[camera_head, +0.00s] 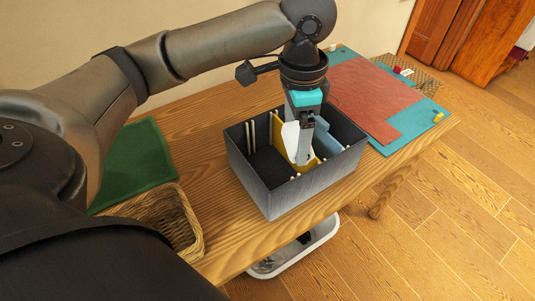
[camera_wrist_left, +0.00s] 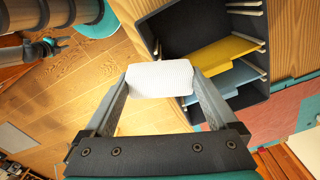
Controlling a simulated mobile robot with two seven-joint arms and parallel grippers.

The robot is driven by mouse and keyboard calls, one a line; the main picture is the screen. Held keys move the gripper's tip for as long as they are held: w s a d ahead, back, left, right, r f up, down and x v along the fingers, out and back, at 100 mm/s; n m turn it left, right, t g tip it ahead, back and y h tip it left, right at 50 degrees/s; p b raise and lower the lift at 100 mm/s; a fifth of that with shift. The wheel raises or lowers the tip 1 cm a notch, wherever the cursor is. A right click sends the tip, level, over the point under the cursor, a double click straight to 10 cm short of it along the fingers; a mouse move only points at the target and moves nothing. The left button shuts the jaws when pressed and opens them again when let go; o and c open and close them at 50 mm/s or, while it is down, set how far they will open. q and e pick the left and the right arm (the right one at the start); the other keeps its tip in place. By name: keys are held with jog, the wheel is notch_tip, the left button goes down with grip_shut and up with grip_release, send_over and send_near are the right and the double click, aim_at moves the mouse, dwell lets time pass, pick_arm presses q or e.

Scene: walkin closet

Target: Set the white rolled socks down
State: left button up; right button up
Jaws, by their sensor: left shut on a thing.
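The white rolled socks (camera_head: 290,138) are a pale bundle between the fingers of my left gripper (camera_head: 304,148). In the left wrist view the socks (camera_wrist_left: 160,78) are held between the two fingertips, with a finger touching each end. The gripper points down over the dark grey box (camera_head: 290,195), which has upright dividers, one yellow (camera_head: 276,130) and one blue (camera_head: 328,143). The fingers hide part of the box's inside, and I cannot tell whether the socks touch anything in it.
A wicker basket (camera_head: 190,222) and a green mat (camera_head: 140,165) lie left of the box. On the right are a teal mat (camera_head: 425,112) with a red cloth (camera_head: 365,90), and a small yellow item (camera_head: 438,117). A white tray (camera_head: 325,231) shows below the table's front edge.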

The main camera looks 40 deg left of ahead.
aim_at(287, 123)
pick_arm(q)
jog(key=m, duration=0.1)
jog(key=w+a+m, duration=0.1)
jog(key=m, duration=0.1)
jog(key=shift+a, duration=0.15)
jog(key=a+m, duration=0.1)
jog(key=m, duration=0.1)
jog(key=m+p, duration=0.1)
jog(key=m, duration=0.1)
jog(key=shift+w+a+f, duration=0.1)
jog(key=shift+w+a, duration=0.25)
jog(key=shift+w, duration=0.05)
jog(key=f+b, duration=0.1)
jog(key=f, duration=0.5)
jog(key=f+m+b, duration=0.1)
jog(key=f+b, duration=0.1)
jog(key=f, duration=0.5)
jog(key=a+f+m+b, duration=0.1)
jog(key=f+b, duration=0.1)
jog(key=f, duration=0.4)
jog(key=shift+w+f, duration=0.15)
jog(key=shift+f, duration=0.45)
pick_arm(e)
jog(key=f, duration=0.4)
jog(key=shift+w+d, duration=0.2)
pick_arm(q)
jog(key=shift+f, duration=0.15)
jog(key=o, duration=1)
jog(key=shift+c, duration=0.2)
